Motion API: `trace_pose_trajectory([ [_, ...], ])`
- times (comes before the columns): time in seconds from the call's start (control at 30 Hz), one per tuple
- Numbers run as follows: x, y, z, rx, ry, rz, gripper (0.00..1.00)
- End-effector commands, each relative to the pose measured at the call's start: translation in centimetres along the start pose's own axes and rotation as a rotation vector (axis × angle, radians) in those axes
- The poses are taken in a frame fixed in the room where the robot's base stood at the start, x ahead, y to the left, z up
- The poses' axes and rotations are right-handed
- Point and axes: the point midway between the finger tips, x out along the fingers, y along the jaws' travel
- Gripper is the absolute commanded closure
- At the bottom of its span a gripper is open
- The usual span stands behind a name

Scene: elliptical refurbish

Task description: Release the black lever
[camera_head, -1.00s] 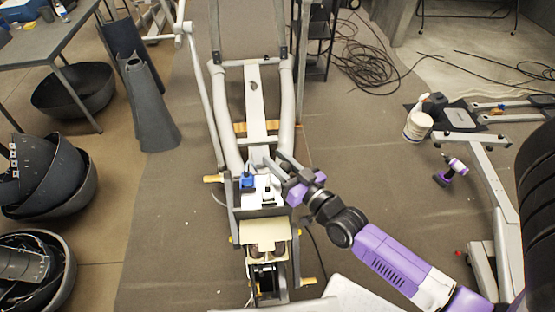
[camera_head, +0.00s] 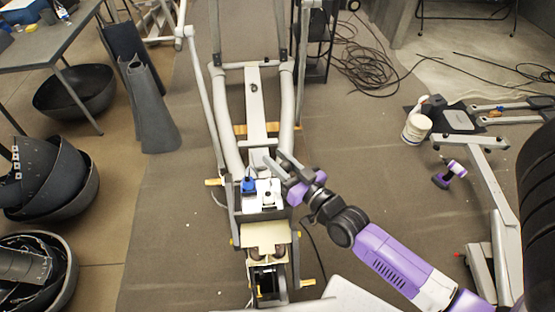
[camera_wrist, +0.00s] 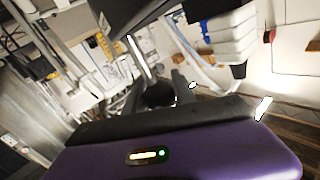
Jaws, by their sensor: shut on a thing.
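My gripper (camera_head: 276,163) reaches in from the right, over the middle of the grey elliptical machine frame (camera_head: 255,105). In the wrist view its purple body fills the bottom, and its two dark fingers (camera_wrist: 160,88) close around a dark rounded piece (camera_wrist: 160,95), which looks like the black lever. Most of the lever is hidden by the fingers and the gripper body. In the head view I cannot make the lever out apart from the gripper.
A blue part (camera_head: 248,186) and a white block (camera_head: 268,192) sit on the frame just below the fingers. Black bowls (camera_head: 75,90) and a table (camera_head: 45,40) stand at the left.

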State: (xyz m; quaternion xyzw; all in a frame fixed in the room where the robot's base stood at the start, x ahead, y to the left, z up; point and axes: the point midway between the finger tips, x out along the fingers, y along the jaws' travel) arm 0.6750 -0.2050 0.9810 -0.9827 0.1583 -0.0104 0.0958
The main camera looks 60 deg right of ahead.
Motion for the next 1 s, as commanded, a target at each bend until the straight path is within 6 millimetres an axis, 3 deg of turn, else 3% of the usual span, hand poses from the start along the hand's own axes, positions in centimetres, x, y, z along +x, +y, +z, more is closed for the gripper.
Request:
trace_pose_trajectory([
  [0.2, 0.1, -0.1, -0.6, 0.0, 0.016, -0.002, 1.0],
  [0.23, 0.1, -0.1, -0.7, 0.0, 0.016, -0.002, 0.62],
  [0.3, 0.1, -0.1, -0.6, 0.0, 0.015, -0.002, 0.49],
  [0.33, 0.1, -0.1, -0.6, 0.0, 0.014, -0.002, 0.47],
  [0.7, -0.3, 0.0, -0.3, 0.0, 0.01, -0.001, 0.47],
  [1.0, -4.5, 0.1, -0.1, -0.002, 0.009, 0.001, 0.47],
])
